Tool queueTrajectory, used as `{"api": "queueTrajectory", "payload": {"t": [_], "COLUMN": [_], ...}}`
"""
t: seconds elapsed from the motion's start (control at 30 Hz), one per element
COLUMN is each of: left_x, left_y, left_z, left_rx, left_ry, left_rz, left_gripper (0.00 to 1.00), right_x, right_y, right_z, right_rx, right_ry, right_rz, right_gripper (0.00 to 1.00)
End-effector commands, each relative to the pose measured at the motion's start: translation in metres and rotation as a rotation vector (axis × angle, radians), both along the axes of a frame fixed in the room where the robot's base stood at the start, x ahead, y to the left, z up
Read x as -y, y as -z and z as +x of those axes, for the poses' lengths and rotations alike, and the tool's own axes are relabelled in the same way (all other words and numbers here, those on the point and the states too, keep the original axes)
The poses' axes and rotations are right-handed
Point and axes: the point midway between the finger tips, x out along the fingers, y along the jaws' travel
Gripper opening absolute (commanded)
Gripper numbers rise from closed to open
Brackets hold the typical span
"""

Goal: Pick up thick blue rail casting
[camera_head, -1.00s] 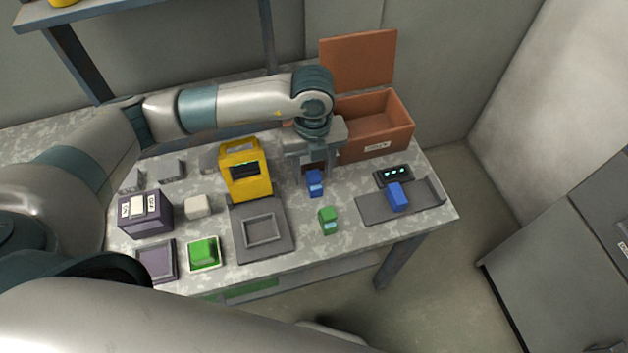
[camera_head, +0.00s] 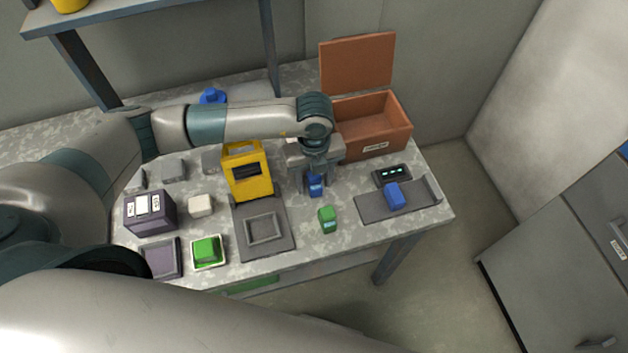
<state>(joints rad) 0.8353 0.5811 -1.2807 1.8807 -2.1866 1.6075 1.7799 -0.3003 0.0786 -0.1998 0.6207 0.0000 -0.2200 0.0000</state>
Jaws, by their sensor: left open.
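A small blue block (camera_head: 316,187) with a pale label stands on the table, right below my left gripper. A second blue block (camera_head: 394,196) sits on the grey tray (camera_head: 425,203) at the right. The picture does not settle which is the thick rail casting. My left gripper (camera_head: 311,184) points down and is open, its fingers low around or just behind the first blue block. The fingers partly hide it, and I cannot tell whether they touch it. My right gripper is not in view.
A yellow device (camera_head: 251,186) stands left of the gripper, and an open orange box (camera_head: 372,145) behind it at the right. A green block (camera_head: 327,219) stands in front. A grey plate (camera_head: 245,245), a green-topped pad (camera_head: 207,249) and a purple box (camera_head: 150,215) are farther left.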

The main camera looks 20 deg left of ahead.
Motion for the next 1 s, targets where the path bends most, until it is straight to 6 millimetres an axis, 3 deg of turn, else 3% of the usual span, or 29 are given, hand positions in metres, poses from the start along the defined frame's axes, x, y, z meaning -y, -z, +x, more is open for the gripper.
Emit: {"api": "queueTrajectory", "payload": {"t": [0.27, 0.5, 1.0], "left_x": [0.000, 0.000, 0.000], "left_y": [0.000, 0.000, -0.012], "left_z": [0.000, 0.000, 0.001], "left_rx": [0.000, 0.000, 0.004], "left_ry": [0.000, 0.000, 0.000], "left_rz": [0.000, 0.000, -0.002], "left_gripper": [0.47, 0.00, 0.00], "right_x": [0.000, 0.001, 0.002], "right_y": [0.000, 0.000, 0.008], "right_z": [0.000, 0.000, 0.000], "right_rx": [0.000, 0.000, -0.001], "right_ry": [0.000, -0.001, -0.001], "right_rz": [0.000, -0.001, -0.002], "right_gripper": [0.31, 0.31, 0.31]}}
